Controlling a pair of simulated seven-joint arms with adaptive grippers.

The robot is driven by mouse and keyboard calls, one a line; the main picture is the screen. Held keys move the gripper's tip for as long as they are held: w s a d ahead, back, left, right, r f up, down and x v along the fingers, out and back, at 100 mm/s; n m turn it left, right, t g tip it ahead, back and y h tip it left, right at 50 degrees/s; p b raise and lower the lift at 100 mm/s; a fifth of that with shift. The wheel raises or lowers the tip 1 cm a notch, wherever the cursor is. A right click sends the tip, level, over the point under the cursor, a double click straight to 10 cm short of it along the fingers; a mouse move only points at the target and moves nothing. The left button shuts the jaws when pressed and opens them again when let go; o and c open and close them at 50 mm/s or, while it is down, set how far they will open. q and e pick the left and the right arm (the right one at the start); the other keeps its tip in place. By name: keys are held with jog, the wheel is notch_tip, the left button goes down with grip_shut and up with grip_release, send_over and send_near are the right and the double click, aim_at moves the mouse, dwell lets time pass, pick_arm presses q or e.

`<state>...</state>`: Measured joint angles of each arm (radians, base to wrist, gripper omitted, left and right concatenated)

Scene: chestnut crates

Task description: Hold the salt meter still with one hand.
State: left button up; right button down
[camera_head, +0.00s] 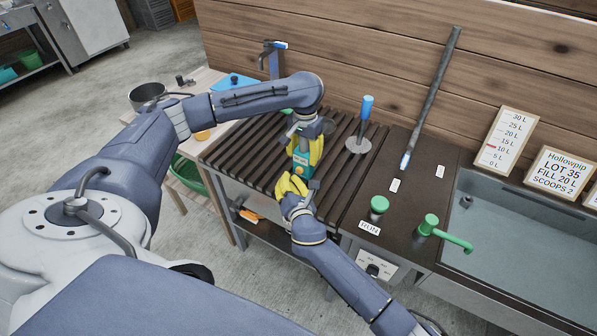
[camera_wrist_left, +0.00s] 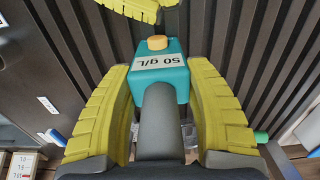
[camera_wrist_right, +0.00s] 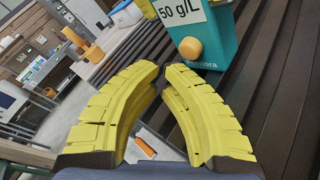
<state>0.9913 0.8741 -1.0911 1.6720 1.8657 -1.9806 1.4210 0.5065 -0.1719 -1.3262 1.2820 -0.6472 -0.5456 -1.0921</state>
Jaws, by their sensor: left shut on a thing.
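The salt meter (camera_head: 301,164) is a teal box on the dark slatted bench. In the left wrist view it (camera_wrist_left: 172,75) shows a "50 g/L" label, an orange button and a grey handle-like part. My left gripper (camera_head: 305,138) is shut on the meter, one yellow finger on each side. My right gripper (camera_head: 291,184) is in front of the meter on the near side. In the right wrist view its fingertips (camera_wrist_right: 162,66) are close together with nothing between them, and the meter's orange button (camera_wrist_right: 190,48) is just beyond, apart from them.
A blue-handled tool with a round grey base (camera_head: 359,146) stands on the slats to the right. Further right are a green knob (camera_head: 379,204), a green tap (camera_head: 445,233) and a water-filled basin (camera_head: 530,235). A metal pot (camera_head: 147,92) and blue board (camera_head: 232,82) lie left.

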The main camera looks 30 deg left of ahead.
jog(key=shift+s+d, duration=0.15)
jog(key=shift+s, duration=2.25)
pick_arm(q)
jog(key=o, duration=1.3)
jog(key=shift+o, duration=0.2)
jog(key=shift+r, duration=0.15)
